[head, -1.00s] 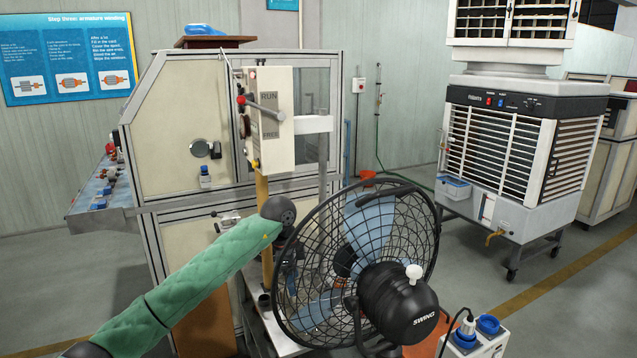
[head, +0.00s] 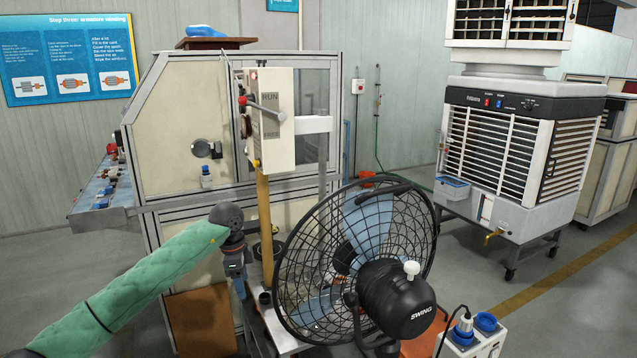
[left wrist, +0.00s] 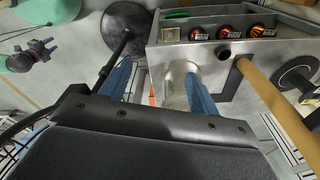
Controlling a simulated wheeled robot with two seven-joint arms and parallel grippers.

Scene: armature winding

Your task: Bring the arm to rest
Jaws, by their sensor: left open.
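My left arm in its green sleeve comes in from the left of the head view. My left gripper (head: 240,290) hangs down at its end, in front of the machine's cream panel and left of the fan. In the left wrist view, its two blue fingers stand apart (left wrist: 158,90) and show nothing held between them. A pale, clear cylinder (left wrist: 178,85) shows close to the right finger, and I cannot tell if they touch.
A black fan (head: 355,260) stands close right of my left gripper. A yellow post (head: 264,215) rises beside it under the control box (head: 270,115). The wrist view shows a grey holder (left wrist: 225,22) with orange spools. An air cooler (head: 520,150) stands at the right.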

